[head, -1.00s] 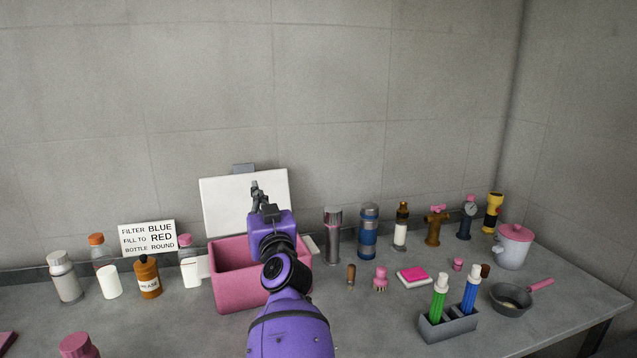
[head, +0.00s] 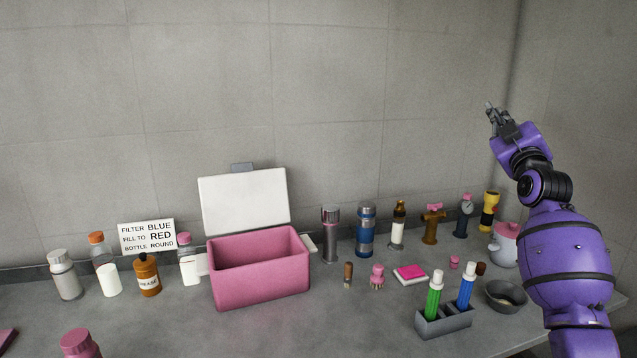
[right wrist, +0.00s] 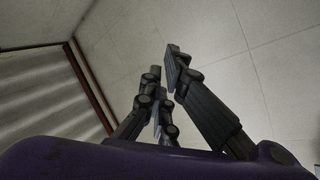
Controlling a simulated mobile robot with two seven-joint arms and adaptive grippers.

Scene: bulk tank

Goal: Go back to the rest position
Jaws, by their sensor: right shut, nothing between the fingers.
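My right gripper (head: 494,113) is raised at the right of the head view, above the back right of the bench and in front of the wall. It is empty, and its fingers point up and left. In the right wrist view the right gripper's dark fingers (right wrist: 168,85) show against wall and ceiling, with nothing between them. The purple right arm covers the right end of the bench and part of the pink-lidded white pot (head: 503,245). My left gripper is not in view.
An open pink cooler box (head: 262,285) with its white lid up stands mid-bench. Bottles and a sign (head: 147,237) stand left of it. Flasks, valves, a grey holder (head: 445,322) with green and blue tubes, and a pan (head: 506,296) stand right. The air above the bench is clear.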

